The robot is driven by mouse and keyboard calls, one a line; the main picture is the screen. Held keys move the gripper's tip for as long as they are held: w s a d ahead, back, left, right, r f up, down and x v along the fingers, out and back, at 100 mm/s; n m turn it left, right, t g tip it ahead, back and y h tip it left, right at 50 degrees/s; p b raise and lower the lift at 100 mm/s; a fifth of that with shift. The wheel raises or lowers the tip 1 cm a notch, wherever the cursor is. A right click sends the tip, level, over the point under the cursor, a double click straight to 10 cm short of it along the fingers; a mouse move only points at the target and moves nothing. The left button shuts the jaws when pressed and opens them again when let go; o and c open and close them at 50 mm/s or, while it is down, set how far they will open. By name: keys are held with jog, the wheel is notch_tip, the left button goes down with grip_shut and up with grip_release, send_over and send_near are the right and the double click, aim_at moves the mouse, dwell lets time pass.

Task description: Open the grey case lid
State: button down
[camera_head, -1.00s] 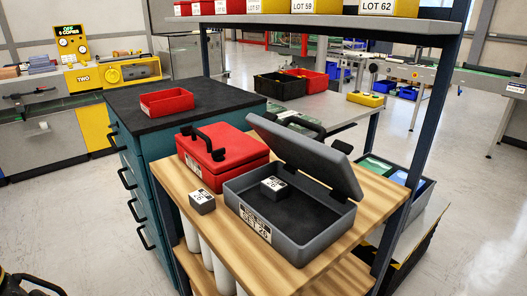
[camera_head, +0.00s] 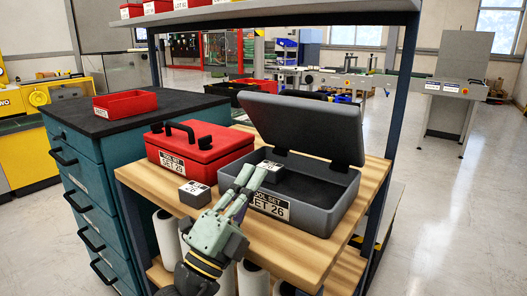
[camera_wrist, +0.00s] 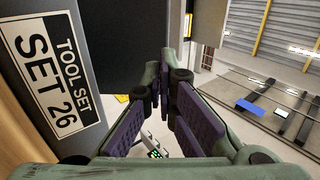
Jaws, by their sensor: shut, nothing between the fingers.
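The grey case (camera_head: 328,213) stands on the wooden top with its label, SET 26, facing front. Its grey lid (camera_head: 305,127) is raised and tilted back at the rear, showing the dark inside. A small grey labelled block (camera_head: 269,171) is inside at the left, partly behind my fingers. My gripper (camera_head: 246,176) is at the front left corner of the case, in front of its wall; I cannot tell whether it touches. It is shut and empty. In the wrist view, the case label (camera_wrist: 51,73) is left of my gripper (camera_wrist: 160,72).
A closed red case (camera_head: 199,153) stands close left of the grey case. Another small grey block (camera_head: 195,193) lies before it. A shelf (camera_head: 270,17) on dark posts hangs above. A red bin (camera_head: 125,104) sits on the dark cabinet (camera_head: 75,118) at left.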

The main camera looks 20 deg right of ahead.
jog(key=p, duration=0.7)
send_near(289, 110)
jog(key=x, duration=0.5)
jog(key=shift+d+r, duration=0.1)
jog(key=shift+r, duration=0.25)
jog(key=shift+p+x, duration=0.5)
jog(key=shift+x, duration=0.3)
jog(key=shift+f, duration=0.15)
jog(key=shift+w+d, duration=0.1)
jog(key=shift+w, duration=0.05)
